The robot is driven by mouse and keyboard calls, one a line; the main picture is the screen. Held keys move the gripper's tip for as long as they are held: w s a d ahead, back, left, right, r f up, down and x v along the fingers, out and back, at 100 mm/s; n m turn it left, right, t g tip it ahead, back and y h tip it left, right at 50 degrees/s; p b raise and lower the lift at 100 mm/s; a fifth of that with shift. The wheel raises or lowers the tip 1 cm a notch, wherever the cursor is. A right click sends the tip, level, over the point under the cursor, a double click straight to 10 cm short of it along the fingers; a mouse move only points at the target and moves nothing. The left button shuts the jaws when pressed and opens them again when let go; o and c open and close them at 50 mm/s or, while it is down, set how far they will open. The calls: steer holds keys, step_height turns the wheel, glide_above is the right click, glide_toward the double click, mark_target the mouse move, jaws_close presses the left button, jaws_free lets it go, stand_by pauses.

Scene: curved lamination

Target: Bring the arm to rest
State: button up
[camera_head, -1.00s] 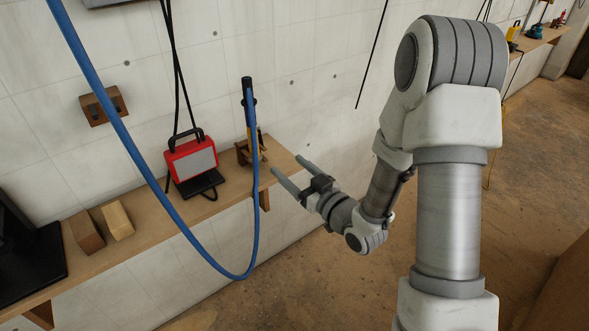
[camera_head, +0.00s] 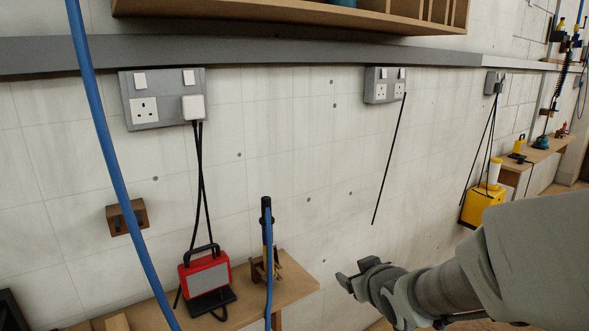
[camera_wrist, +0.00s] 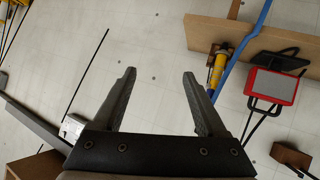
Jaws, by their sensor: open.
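My gripper (camera_head: 346,279) is at the lower middle of the head view, in front of the white wall and just right of the wooden shelf's end. In the wrist view my gripper (camera_wrist: 160,78) shows two grey fingers spread wide apart with nothing between them. Only wall lies behind the gap. My arm (camera_head: 450,285) reaches in from the lower right of the head view, and its upper links are largely out of the frame.
A wooden shelf (camera_head: 297,285) carries a red work light (camera_head: 206,274). A blue hose (camera_head: 110,170) hangs at the left. Wall sockets (camera_head: 143,109), a yellow box (camera_head: 481,206) and an overhead wooden cabinet (camera_head: 300,14) line the wall. Wall space around my gripper looks clear.

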steer(key=s+d+r+m+g+h, duration=0.1)
steer(key=s+r+m+g, duration=0.15)
steer(key=s, duration=0.95)
steer(key=s+r+m+g, duration=0.2)
steer(key=s+r+g, duration=0.2)
steer(key=s, duration=0.8)
step_height(320, 180, up, 18)
steer(key=p, duration=1.8)
steer(key=shift+w, duration=0.4)
steer(key=shift+d, duration=0.1)
